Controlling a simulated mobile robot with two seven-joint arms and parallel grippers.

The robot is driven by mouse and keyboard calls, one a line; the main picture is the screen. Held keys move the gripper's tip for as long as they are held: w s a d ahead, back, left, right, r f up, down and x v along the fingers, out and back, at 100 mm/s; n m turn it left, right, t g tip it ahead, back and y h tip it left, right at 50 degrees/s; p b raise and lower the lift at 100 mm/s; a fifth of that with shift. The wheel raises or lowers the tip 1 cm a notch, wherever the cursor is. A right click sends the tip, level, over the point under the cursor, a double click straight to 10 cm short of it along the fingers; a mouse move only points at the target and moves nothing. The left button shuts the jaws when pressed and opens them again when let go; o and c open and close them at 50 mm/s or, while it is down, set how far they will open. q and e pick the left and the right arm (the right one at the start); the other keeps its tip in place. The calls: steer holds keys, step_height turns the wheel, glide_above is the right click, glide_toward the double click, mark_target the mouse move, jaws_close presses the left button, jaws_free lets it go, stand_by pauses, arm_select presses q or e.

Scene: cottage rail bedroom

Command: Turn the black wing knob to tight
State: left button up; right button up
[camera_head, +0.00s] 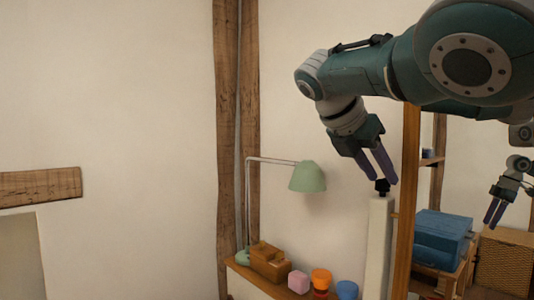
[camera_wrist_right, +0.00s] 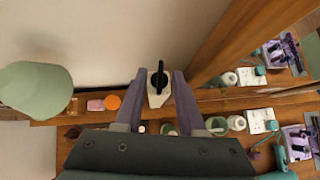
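The black wing knob (camera_head: 382,187) sits on top of a white upright post (camera_head: 377,245) in the head view. In the right wrist view the knob (camera_wrist_right: 159,78) shows as a narrow black wing over the pale post top, its long side running roughly up and down the picture. My right gripper (camera_head: 381,180) is open and points down at the knob. In the right wrist view its fingers (camera_wrist_right: 158,74) stand on either side of the knob, with gaps on both sides; I cannot tell whether the tips reach its height. My left gripper is not in view.
A green lamp (camera_head: 307,177), a wooden box (camera_head: 270,262), a pink block (camera_head: 298,281) and orange (camera_head: 321,278) and blue (camera_head: 346,290) items stand on a wooden shelf left of the post. A wood-framed mirror (camera_head: 405,200) stands close on the right, reflecting my arm and blue cases.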

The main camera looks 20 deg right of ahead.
steer(key=shift+a+r, duration=0.15)
steer(key=shift+a, duration=0.15)
steer(key=p+v, duration=0.3)
steer(key=v, duration=0.5)
steer(key=shift+s+r, duration=0.2)
steer(key=shift+r, duration=0.15)
steer(key=shift+a, duration=0.15)
